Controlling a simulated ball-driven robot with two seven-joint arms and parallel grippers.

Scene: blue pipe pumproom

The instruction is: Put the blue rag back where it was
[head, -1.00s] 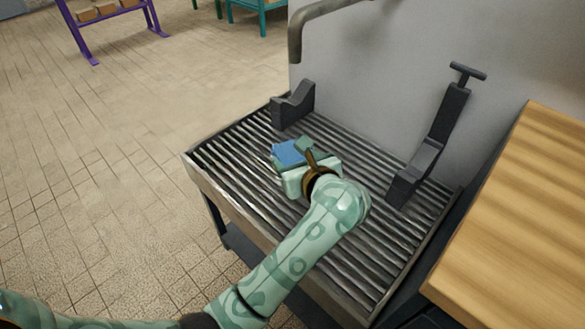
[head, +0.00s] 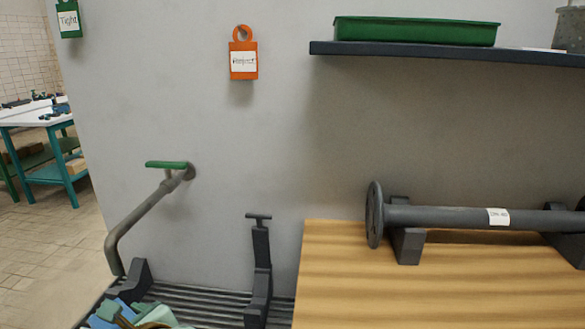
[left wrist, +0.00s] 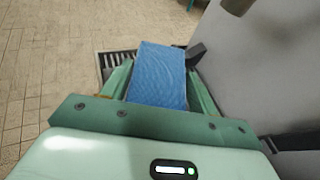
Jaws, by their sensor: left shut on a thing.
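The blue rag (left wrist: 158,75) is a flat blue rectangle between the two green fingers of my left gripper (left wrist: 160,85) in the left wrist view, and the gripper is shut on it. In the head view the left gripper (head: 125,312) is at the bottom left edge, over the slatted grate (head: 205,302), with a bit of blue rag (head: 105,312) showing beside it. Most of the rag is cut off there. My right gripper is in neither view.
A wooden bench (head: 400,285) stands at right, bearing a dark flanged pipe (head: 450,217) on supports. A bent spout (head: 140,218) with a green handle hangs over the grate. A dark clamp post (head: 261,265) stands on the grate. A shelf (head: 440,53) holds a green tray (head: 415,31).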

